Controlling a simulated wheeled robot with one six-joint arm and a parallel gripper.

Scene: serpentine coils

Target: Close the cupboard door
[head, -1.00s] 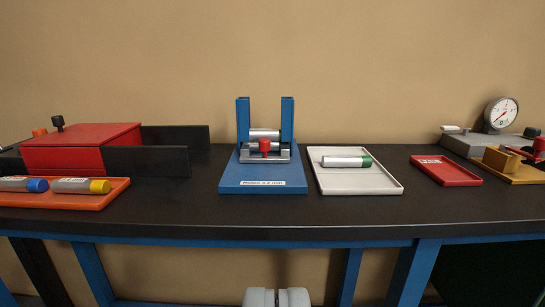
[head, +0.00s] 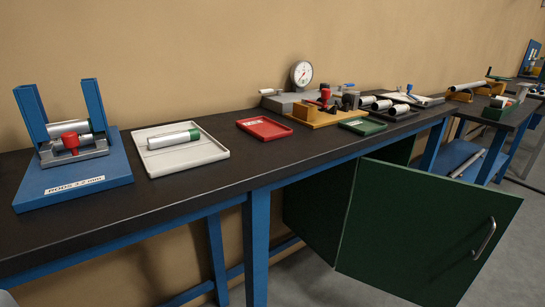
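The cupboard is a dark green box under the bench, and its side panel (head: 312,212) shows in the head view. Its green door (head: 415,230) stands open, swung out in front of the bench. A light metal bar handle (head: 484,239) is near the door's far right edge. The cupboard's inside is mostly hidden behind the door. Only a small pale grey piece of what looks like my gripper (head: 7,299) shows at the bottom left corner, far from the door. Its fingers are cut off by the frame.
The black bench top (head: 200,190) on blue legs (head: 256,250) runs along the wall. It bears a blue fixture (head: 75,185), a white tray (head: 180,165), a red tray (head: 265,129) and a dial gauge (head: 301,73). Grey floor (head: 505,270) is clear right of the door.

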